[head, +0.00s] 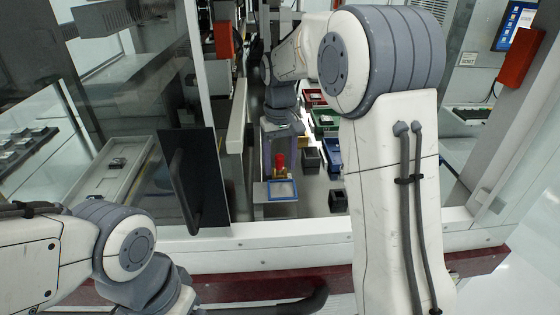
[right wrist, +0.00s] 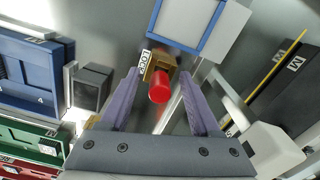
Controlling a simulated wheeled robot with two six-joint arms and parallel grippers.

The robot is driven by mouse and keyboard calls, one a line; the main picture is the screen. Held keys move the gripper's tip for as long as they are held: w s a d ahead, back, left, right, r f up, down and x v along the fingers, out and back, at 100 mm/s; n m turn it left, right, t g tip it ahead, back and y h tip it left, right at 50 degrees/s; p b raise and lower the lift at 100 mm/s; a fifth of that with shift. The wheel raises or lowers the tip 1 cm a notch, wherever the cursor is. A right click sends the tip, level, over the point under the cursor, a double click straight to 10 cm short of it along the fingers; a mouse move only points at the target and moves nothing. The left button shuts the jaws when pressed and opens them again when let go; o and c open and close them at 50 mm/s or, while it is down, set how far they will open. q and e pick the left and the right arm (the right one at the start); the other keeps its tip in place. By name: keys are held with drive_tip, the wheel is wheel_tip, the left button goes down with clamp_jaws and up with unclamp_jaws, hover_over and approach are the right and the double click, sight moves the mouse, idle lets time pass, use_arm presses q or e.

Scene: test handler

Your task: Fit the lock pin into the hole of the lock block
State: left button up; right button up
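The lock block (right wrist: 161,62) is a small brass-coloured block beside a label reading LOCK. It also shows in the head view (head: 281,174). The lock pin (right wrist: 160,88) has a red round head and appears to stand at the block; its lower end is hidden. In the head view the red pin (head: 280,160) shows above the block. My right gripper (right wrist: 159,75) points down over them, its two purple fingers apart on either side of the pin, with gaps to it. My left arm shows at lower left in the head view, but its gripper is out of frame.
A blue-framed panel (right wrist: 151,20) lies beside the block. Blue (right wrist: 28,75) and green (right wrist: 30,140) bins and a dark box (right wrist: 92,86) stand at left in the wrist view. A dark door panel with a handle (head: 205,175) stands left of the work area in the head view.

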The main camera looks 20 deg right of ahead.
sight(280, 157)
drive_tip(key=shift+r, duration=0.15)
wheel_tip(280, 157, up, 10)
drive_tip(key=shift+r+b, duration=0.1)
drive_tip(key=shift+b, duration=0.3)
idle(0.8)
